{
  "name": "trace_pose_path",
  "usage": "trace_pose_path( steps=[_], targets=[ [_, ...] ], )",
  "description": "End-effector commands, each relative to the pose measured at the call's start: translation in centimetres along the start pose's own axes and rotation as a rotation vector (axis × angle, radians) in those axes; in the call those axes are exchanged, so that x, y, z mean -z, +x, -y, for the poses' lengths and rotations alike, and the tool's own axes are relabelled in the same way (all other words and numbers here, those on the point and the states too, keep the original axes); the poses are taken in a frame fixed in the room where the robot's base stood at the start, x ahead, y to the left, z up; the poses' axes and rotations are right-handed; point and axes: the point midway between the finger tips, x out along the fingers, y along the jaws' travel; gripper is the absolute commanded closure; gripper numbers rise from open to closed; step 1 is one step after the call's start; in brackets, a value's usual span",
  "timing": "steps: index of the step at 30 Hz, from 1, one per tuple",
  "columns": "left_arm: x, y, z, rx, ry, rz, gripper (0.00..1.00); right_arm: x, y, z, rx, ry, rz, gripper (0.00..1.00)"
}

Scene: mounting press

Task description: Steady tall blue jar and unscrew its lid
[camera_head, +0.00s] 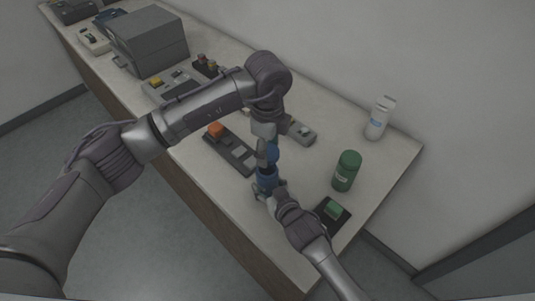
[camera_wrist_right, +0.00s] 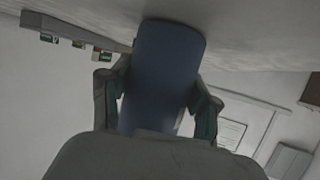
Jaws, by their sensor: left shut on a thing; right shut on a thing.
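The tall blue jar (camera_head: 266,182) stands on the table's near side in the head view. Its blue-teal lid (camera_head: 273,153) is at the top, partly covered by my left gripper (camera_head: 267,150). The left gripper points down from above and is shut on the lid. My right gripper (camera_head: 269,190) comes in from the front and is shut on the jar's body, low down. In the right wrist view the blue jar (camera_wrist_right: 166,72) is between the two fingers of the right gripper (camera_wrist_right: 158,108). The lid's contact with the left fingers is partly hidden.
A dark panel with an orange knob (camera_head: 217,130) lies left of the jar, and a small grey device (camera_head: 298,131) behind it. A grey machine (camera_head: 149,43) stands farther back.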

Motion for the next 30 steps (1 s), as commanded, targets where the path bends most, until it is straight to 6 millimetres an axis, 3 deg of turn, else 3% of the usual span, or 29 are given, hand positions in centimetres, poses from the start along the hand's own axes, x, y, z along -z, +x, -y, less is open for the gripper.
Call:
trace_pose_path(
  steps=[5,6,10,23,30],
  targets=[
    [0.0,0.0,0.0,-0.001,-0.001,0.0,0.82,-0.3,0.0,0.0,0.0,0.001,0.006,1.0],
    [0.0,0.0,0.0,-0.001,-0.001,0.0,0.82,-0.3,0.0,0.0,0.0,0.001,0.006,0.34],
    [0.0,0.0,0.0,-0.001,-0.001,0.0,0.82,-0.2,0.0,0.0,0.0,0.0,0.004,0.12],
    [0.0,0.0,0.0,-0.001,-0.001,0.0,0.82,-0.1,-0.6,0.0,0.0,0.0,0.0,0.1],
    [0.0,0.0,0.0,-0.001,0.0,0.0,0.82,-0.2,-4.7,0.0,0.0,0.0,0.002,0.1]
  ],
)
